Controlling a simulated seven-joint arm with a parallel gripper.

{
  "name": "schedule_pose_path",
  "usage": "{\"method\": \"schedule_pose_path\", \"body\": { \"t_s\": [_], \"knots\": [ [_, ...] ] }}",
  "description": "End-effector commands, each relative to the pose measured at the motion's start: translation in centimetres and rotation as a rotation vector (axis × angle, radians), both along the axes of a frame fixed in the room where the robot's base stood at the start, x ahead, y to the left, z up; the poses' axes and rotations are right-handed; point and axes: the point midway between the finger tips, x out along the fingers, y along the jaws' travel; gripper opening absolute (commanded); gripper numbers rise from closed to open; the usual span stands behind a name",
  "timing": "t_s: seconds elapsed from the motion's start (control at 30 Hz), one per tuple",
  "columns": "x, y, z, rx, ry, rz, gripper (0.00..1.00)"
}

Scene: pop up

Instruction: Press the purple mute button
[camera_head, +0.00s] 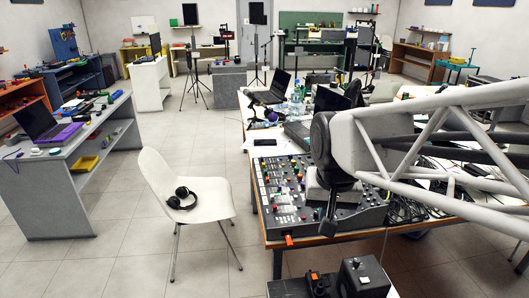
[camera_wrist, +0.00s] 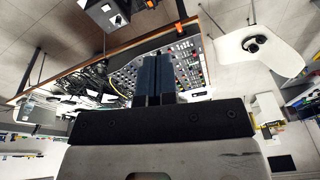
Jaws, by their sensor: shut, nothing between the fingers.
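The black mixing console (camera_head: 277,207) lies on the wooden-edged table and carries many coloured knobs and buttons. It also shows in the wrist view (camera_wrist: 190,62), partly hidden behind my fingers. I cannot single out the purple mute button in either view; the buttons are too small. My gripper (camera_head: 328,228) is over the right part of the console in the head view, with its tip pointing down. In the wrist view its two dark fingers (camera_wrist: 154,58) are side by side, shut and empty. I cannot tell whether the tips touch the panel.
A white chair (camera_head: 190,205) with black headphones (camera_head: 182,198) stands left of the console. Laptops, bottles and cables crowd the table behind and right of it. A black box with a knob (camera_head: 363,277) stands in front. The floor between the chair and the left bench (camera_head: 60,175) is clear.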

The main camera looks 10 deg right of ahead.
Motion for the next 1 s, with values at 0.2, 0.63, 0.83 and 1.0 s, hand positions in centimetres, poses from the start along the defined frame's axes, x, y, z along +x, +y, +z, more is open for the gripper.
{"method": "schedule_pose_path", "body": {
  "t_s": [0.2,0.63,0.83,1.0],
  "knots": [
    [5.8,-0.4,0.5,0.023,0.021,-0.125,0.00],
    [16.9,-1.5,-0.1,0.064,0.055,-0.375,0.00],
    [22.2,-2.1,-1.3,0.080,0.071,-0.490,0.00],
    [26.5,-2.7,-2.7,0.093,0.084,-0.589,0.00]
  ]
}}
